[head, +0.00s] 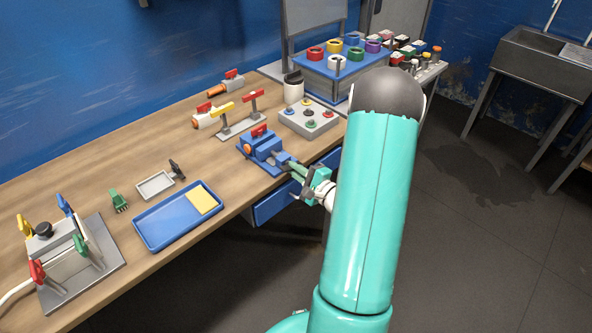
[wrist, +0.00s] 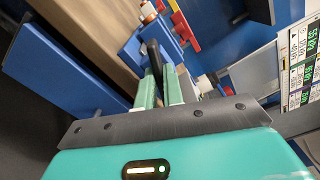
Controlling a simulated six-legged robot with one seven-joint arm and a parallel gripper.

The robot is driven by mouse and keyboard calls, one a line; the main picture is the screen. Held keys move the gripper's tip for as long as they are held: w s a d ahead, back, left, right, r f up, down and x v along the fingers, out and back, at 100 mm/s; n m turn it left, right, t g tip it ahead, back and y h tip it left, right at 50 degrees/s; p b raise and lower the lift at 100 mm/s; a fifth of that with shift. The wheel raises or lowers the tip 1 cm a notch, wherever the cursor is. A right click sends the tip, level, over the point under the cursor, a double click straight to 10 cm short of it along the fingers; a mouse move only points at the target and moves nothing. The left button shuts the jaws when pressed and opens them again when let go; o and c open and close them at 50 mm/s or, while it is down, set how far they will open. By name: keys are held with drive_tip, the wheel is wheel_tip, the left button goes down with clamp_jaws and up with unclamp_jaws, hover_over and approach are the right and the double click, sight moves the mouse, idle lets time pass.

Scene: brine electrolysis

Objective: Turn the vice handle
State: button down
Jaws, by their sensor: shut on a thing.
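The blue vice (head: 262,147) sits at the front edge of the wooden bench, with a red tag and an orange round end. It also shows in the wrist view (wrist: 174,45). My gripper (head: 293,169) reaches it from the right, at its front end. In the wrist view my green fingers (wrist: 160,84) stand on either side of the dark vice handle (wrist: 154,54) and are shut on it. The handle's lower part is hidden between the fingers. In the head view the fingers mostly hide the handle.
A grey box with several coloured knobs (head: 309,120) stands right behind the vice. A blue drawer front (head: 273,206) is below the bench edge near my gripper. A blue tray (head: 160,231) with a yellow sponge (head: 202,201) lies to the left. Open floor lies in front.

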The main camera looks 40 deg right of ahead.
drive_tip(key=shift+s+f, duration=0.1)
idle(0.3)
drive_tip(key=c, duration=1.5)
unclamp_jaws()
drive_tip(key=s, duration=1.3)
drive_tip(key=shift+s+d, duration=0.2)
drive_tip(key=shift+s, duration=0.2)
